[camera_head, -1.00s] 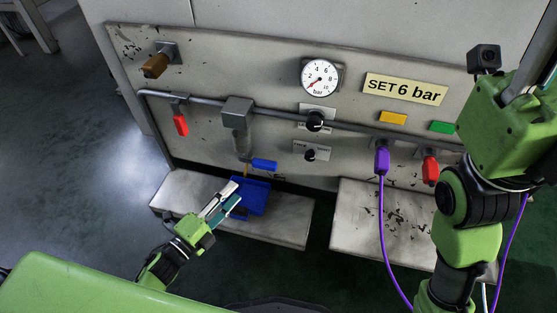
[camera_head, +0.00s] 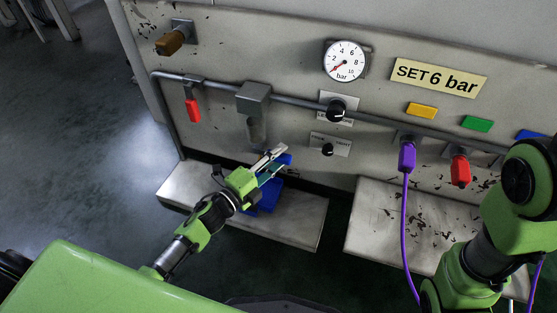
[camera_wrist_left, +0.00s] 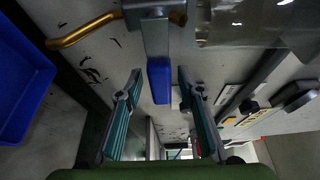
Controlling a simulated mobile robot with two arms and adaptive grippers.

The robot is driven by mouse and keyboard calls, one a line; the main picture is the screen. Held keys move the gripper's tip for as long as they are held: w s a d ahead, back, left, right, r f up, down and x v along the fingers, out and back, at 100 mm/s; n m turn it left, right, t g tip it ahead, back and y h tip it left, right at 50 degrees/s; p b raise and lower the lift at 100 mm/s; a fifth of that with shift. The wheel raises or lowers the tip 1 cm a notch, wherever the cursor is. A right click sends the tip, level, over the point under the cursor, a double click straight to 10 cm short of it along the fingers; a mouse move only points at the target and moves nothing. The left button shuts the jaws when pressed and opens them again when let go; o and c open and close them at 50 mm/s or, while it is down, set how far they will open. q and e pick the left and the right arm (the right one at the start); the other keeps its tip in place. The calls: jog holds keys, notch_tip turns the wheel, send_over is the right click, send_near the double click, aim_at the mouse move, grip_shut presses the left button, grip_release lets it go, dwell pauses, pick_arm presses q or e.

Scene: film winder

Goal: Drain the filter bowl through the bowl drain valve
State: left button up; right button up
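The filter bowl (camera_head: 257,131) is a clear cylinder under a grey filter head (camera_head: 253,97) on the panel pipe. The bowl drain valve's blue handle (camera_head: 286,159) sits below it, partly hidden by my left gripper (camera_head: 275,161). In the left wrist view the blue handle (camera_wrist_left: 159,82) stands between the two open fingers of my left gripper (camera_wrist_left: 159,74), with a visible gap on each side. A brass drain tube (camera_wrist_left: 84,32) extends left from the valve. A blue tray (camera_head: 268,197) lies below, partly covered by the gripper. My right gripper is out of view.
A grey ledge (camera_head: 301,225) carries the tray. A red-handled valve (camera_head: 193,110) hangs to the left. Black knobs (camera_head: 335,111) and a pressure gauge (camera_head: 346,61) are on the panel. A purple hose (camera_head: 407,220) hangs to the right, near my right arm.

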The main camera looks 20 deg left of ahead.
pick_arm(q)
jog(key=shift+w, duration=0.2)
grip_shut()
